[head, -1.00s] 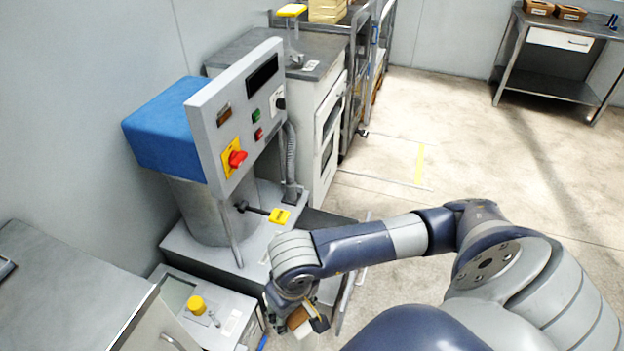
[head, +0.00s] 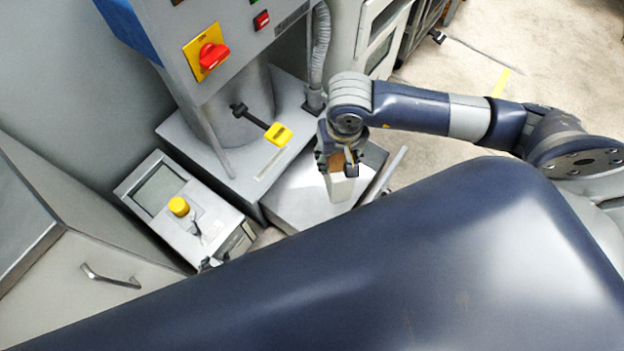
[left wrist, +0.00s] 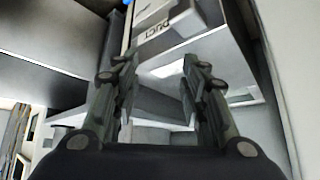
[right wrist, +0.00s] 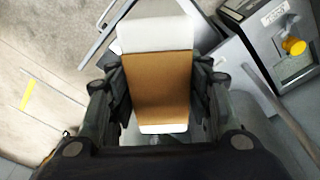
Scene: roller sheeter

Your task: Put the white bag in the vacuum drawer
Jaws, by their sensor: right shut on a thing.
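My right gripper (head: 343,165) is shut on the white bag (head: 341,188), at the end of the arm coming in from the right. In the right wrist view the bag (right wrist: 155,37) has a white end and a broad brown face between the fingers. In the head view it is over or beside a shiny metal drawer-like box (head: 290,195) low at the machine's front; I cannot tell whether they touch. My left gripper (left wrist: 158,62) is open and empty in its wrist view, facing grey metal housings; in the head view it is mostly hidden by my arm.
The roller machine (head: 235,110) has a red-and-yellow switch (head: 208,54) and a yellow-tipped lever (head: 277,133). A small unit with a screen and yellow knob (head: 179,206) stands to its left. A cabinet (head: 90,270) fills the lower left. Floor is clear at upper right.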

